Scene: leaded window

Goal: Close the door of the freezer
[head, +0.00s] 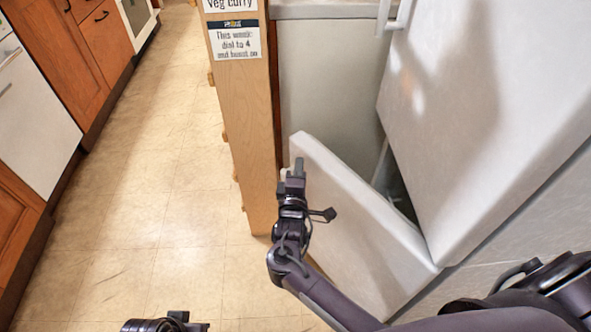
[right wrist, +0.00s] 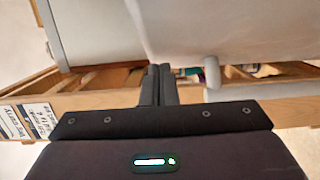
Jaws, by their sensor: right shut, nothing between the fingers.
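The freezer door (head: 365,235) is the low white panel in the head view. It stands ajar, with a dark gap behind its upper edge. My right gripper (head: 295,168) is at the door's free left edge, with its fingers shut and empty. In the right wrist view the shut fingers (right wrist: 158,84) are beside a white handle end (right wrist: 212,73) below a white panel (right wrist: 235,30). I cannot tell whether they touch the door. My left gripper (head: 160,324) is only partly in view at the bottom edge, and its fingers cannot be judged.
The larger white upper door (head: 485,110) is above the freezer door. A wooden post (head: 243,130) with paper signs (head: 236,40) stands close to the left of the door. Wooden cabinets (head: 60,60) line the far left. The tiled floor (head: 150,190) between is clear.

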